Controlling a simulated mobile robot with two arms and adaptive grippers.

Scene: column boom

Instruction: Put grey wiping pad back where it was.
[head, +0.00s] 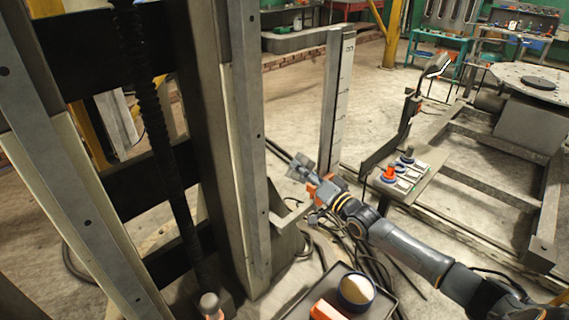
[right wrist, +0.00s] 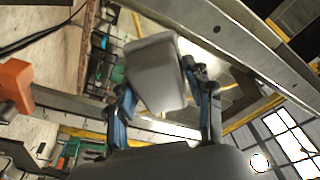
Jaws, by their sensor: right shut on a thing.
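The grey wiping pad (right wrist: 155,72) is a light grey block between the two fingers of my right gripper (right wrist: 165,100) in the right wrist view. The fingers are shut on it from both sides. In the head view, the pad (head: 300,167) shows small and grey at the tip of my right gripper (head: 308,178), beside the steel column (head: 245,150). It is held in the air above a small pale bracket (head: 290,217) on the column. Its underside is hidden. My left gripper does not show.
An orange block (right wrist: 15,85) is close by at the left of the right wrist view. A dark tray (head: 392,312) with a round tub (head: 356,290) and an orange thing (head: 326,311) stands below. A control panel (head: 405,178) and an upright scale post (head: 337,100) stand behind.

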